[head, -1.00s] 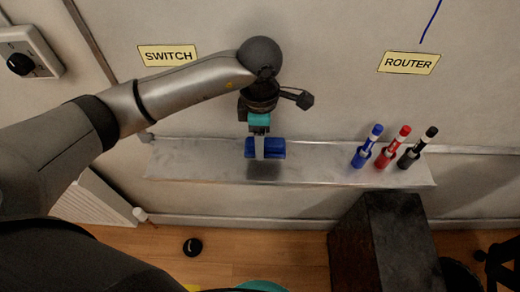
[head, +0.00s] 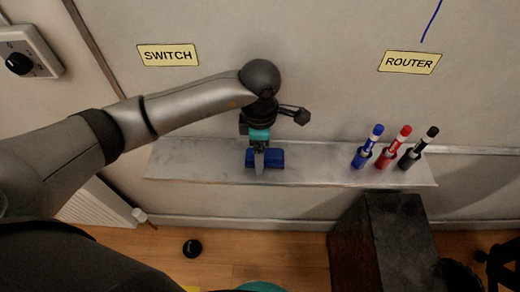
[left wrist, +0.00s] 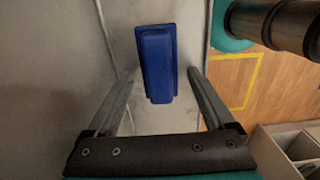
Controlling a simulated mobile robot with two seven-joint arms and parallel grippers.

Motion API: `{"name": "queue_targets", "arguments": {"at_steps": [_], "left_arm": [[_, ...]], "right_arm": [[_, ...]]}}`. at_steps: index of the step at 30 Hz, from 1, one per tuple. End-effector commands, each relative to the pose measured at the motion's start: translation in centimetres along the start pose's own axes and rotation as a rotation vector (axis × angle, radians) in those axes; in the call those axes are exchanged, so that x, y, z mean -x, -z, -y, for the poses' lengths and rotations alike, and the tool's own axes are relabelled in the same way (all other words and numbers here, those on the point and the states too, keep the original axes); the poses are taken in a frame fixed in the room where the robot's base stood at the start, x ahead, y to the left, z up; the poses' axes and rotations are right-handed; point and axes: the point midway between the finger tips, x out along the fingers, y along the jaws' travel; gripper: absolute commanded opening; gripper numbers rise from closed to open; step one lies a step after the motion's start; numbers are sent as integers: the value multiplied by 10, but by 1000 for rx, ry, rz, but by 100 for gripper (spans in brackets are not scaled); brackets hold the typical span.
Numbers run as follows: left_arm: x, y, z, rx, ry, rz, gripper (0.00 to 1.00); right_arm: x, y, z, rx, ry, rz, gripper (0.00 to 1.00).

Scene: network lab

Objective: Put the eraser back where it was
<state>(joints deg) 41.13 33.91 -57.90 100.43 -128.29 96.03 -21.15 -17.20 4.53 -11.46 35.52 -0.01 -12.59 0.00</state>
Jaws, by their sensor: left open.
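The blue eraser (head: 273,158) lies on the metal ledge (head: 205,165) below the whiteboard, under the SWITCH–ROUTER span and nearer the SWITCH label. My left gripper (head: 259,168) is over it, pointing down, with a finger in front of the eraser. In the left wrist view the eraser (left wrist: 157,62) sits between the two parted fingers, with a gap on each side. It looks clear of both fingers. The eraser's underside is hidden. My right gripper is in neither view.
Blue (head: 367,147), red (head: 393,148) and black (head: 417,149) markers stand at the ledge's right end. A dark box (head: 385,240) stands below them. Labels SWITCH (head: 168,55) and ROUTER (head: 409,62) are on the board. The ledge is clear on both sides of the eraser.

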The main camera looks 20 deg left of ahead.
Motion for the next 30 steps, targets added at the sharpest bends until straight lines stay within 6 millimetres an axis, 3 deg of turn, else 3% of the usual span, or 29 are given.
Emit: {"name": "queue_targets", "arguments": {"at_steps": [8, 21, 30], "left_arm": [[7, 0, -1, 0, -3, 1, 87], [94, 0, -2, 0, -5, 2, 87], [121, 0, 0, 0, 0, 0, 87]], "right_arm": [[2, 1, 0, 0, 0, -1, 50], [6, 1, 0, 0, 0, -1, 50], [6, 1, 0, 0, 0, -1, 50]]}}
